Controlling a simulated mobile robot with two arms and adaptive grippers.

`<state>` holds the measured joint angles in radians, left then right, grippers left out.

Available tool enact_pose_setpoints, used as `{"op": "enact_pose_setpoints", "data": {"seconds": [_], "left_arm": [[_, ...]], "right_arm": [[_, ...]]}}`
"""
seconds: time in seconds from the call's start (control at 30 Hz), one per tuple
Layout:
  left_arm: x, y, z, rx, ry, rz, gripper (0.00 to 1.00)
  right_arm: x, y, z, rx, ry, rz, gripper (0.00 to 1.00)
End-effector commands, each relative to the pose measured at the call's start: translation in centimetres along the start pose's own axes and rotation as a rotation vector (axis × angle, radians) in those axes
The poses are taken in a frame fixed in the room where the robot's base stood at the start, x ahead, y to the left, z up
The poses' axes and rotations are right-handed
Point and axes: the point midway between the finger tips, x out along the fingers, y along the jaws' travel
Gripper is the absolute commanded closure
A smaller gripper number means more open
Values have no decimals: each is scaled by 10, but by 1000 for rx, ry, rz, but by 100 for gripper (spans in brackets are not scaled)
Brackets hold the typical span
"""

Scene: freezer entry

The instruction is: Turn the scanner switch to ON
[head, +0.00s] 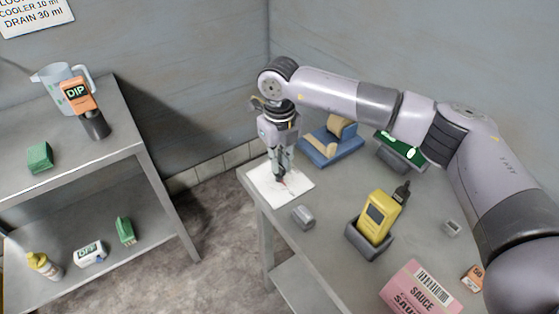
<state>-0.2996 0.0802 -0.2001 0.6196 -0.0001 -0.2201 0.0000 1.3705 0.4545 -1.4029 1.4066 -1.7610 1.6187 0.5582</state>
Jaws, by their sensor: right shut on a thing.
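My right gripper (281,176) points straight down over a white square plate (297,191) at the table's left corner. It is shut on a small dark thing with a red mark at the middle of the plate. This looks like the scanner switch, but the fingers hide most of it and its setting cannot be read. The yellow scanner (380,213) with a dark screen leans in a dark grey cradle (366,242), to the right of the plate and apart from the gripper. My left gripper is not in view.
A small grey block (303,217) lies beside the plate. A blue tape dispenser (331,145), a green-topped device (401,147) and a pink sauce box (421,288) share the table. A shelf (110,150) at left holds a jug (62,80) and boxes.

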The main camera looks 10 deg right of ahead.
Motion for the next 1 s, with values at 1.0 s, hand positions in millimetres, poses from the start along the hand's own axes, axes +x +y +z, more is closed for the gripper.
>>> {"op": "enact_pose_setpoints", "data": {"seconds": [1.0], "left_arm": [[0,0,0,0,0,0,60]], "right_arm": [[-66,0,1,1,-6,0,69]]}}
